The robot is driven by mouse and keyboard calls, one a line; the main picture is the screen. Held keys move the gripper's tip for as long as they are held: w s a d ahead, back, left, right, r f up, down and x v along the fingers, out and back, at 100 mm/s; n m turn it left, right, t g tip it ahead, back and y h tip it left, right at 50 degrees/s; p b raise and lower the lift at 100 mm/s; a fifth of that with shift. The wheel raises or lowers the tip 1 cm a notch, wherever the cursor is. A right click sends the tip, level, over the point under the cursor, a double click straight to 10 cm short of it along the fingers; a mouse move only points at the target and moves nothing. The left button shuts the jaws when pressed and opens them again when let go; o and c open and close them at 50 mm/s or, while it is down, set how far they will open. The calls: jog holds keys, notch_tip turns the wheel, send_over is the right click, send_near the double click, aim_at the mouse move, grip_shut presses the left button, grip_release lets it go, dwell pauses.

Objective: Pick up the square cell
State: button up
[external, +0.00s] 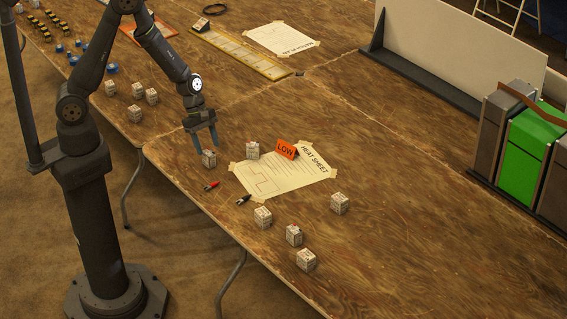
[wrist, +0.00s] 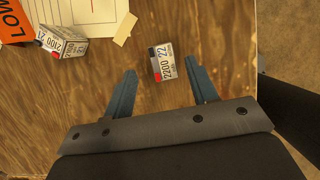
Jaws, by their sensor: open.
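A small white boxy cell (external: 209,159) with printed labels stands on the wooden table just below my gripper (external: 206,146). In the wrist view this cell (wrist: 164,62) reads 2200 and 22, with a red and a dark mark on one edge. It lies between and just ahead of the blue-grey fingertips (wrist: 161,74). The fingers are apart and hold nothing. A second similar cell (external: 253,150) stands to the right, by the paper; it also shows at the wrist view's upper left (wrist: 63,42). I cannot tell which cell is the square one by shape.
Several similar cells (external: 263,217) stand near the front edge, and more (external: 137,113) at the left. A taped heat sheet (external: 285,178), an orange LOW sign (external: 287,149), and red (external: 211,186) and black (external: 243,199) clips lie nearby.

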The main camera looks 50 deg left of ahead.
aim_at(208, 152)
jog(key=x, duration=0.3)
jog(key=shift+s+d+f, duration=0.25)
jog(key=shift+s, duration=0.1)
jog(key=shift+x, duration=0.8)
jog(key=c, duration=1.1)
jog(key=shift+w, duration=0.1)
jog(key=shift+c, duration=0.2)
jog(key=shift+r, duration=0.2)
